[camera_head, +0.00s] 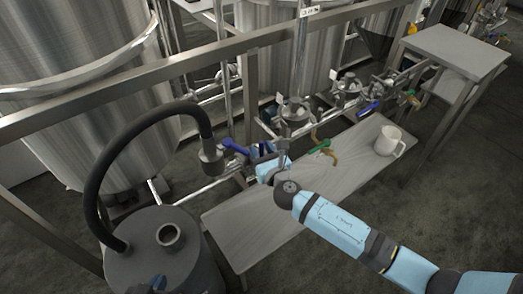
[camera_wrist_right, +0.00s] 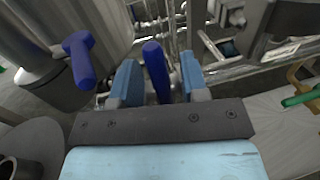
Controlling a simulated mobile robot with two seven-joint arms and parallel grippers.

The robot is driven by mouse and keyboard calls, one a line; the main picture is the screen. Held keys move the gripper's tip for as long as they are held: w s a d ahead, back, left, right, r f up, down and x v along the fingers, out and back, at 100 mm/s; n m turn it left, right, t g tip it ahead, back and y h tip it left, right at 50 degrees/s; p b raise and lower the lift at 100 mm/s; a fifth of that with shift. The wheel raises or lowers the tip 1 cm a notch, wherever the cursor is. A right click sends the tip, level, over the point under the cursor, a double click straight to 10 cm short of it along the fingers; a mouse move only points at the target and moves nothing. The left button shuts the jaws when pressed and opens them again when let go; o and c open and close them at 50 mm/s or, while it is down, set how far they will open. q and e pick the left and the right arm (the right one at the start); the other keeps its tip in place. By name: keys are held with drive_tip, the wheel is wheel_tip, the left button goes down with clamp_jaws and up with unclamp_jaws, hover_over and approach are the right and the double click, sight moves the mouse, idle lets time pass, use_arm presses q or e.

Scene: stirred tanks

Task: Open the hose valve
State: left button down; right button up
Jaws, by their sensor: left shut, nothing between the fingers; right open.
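A dark hose (camera_head: 110,150) arches from a grey vessel to a metal fitting (camera_head: 210,153). A blue valve handle (camera_head: 235,147) sits beside that fitting. In the right wrist view, one blue handle (camera_wrist_right: 78,60) is at the left by a grey metal body. A second blue handle (camera_wrist_right: 153,70) stands upright between the light blue fingers of my right gripper (camera_wrist_right: 158,82). The fingers are open on either side of it, with gaps showing. In the head view my right gripper (camera_head: 264,158) is at the pipework right of the hose fitting, partly hidden by its wrist.
The grey vessel (camera_head: 145,245) with an open neck stands at the front left. A grey bench (camera_head: 235,225) runs below the pipes and carries a white mug (camera_head: 390,140). Green valve handles (camera_head: 320,146) and a steel rail (camera_head: 200,65) are close by.

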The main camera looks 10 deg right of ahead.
clamp_jaws()
use_arm(q)
drive_tip(key=shift+r, duration=0.1)
use_arm(e)
drive_tip(key=shift+w+d, duration=0.1)
use_arm(q)
drive_tip(key=shift+a+r+p, duration=0.1)
drive_tip(key=shift+r+p, duration=0.5)
drive_tip(key=shift+p, duration=1)
use_arm(e)
drive_tip(key=w+d+f+m+g+y, duration=0.2)
drive_tip(key=d+f+m, duration=0.6)
drive_tip(key=m, duration=0.7)
drive_tip(key=shift+w+f+g, duration=0.15)
drive_tip(key=shift+w+g, duration=0.25)
drive_tip(key=shift+w, duration=0.25)
